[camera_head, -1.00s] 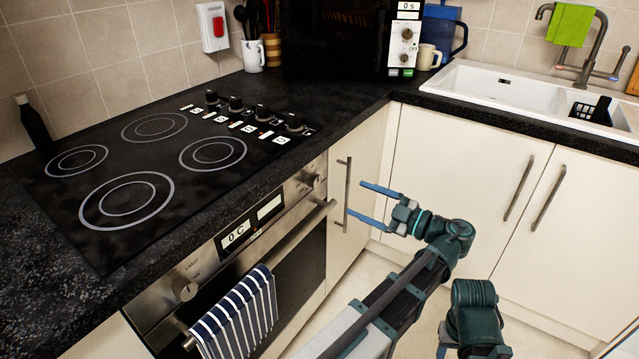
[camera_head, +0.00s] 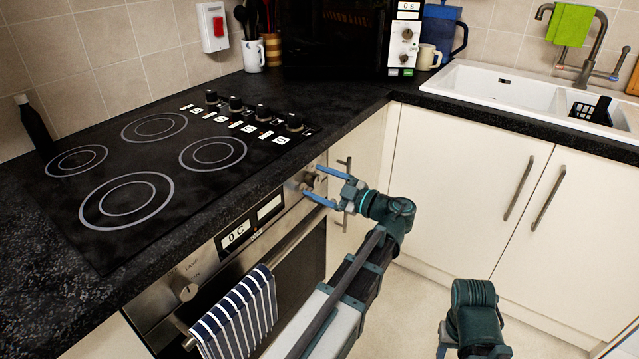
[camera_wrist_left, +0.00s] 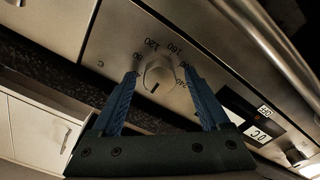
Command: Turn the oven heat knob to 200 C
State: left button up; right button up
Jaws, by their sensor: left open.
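The oven heat knob (camera_head: 309,179) is a round metal knob at the right end of the steel oven panel. In the left wrist view the knob (camera_wrist_left: 158,74) has printed temperature numbers around it and a dark mark near its lower edge. My left gripper (camera_head: 312,182) is open, with its blue fingers on either side of the knob. In the left wrist view the gripper (camera_wrist_left: 160,74) straddles the knob; I cannot tell whether the fingers touch it. The oven display (camera_head: 236,236) reads 0 C.
A second knob (camera_head: 185,289) sits at the panel's left end. A striped towel (camera_head: 237,316) hangs on the oven handle (camera_head: 289,244). The dark worktop edge runs just above the panel. Part of my right arm shows at lower right, over free floor.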

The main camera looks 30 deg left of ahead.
pick_arm(q)
grip_shut()
dwell(0.3)
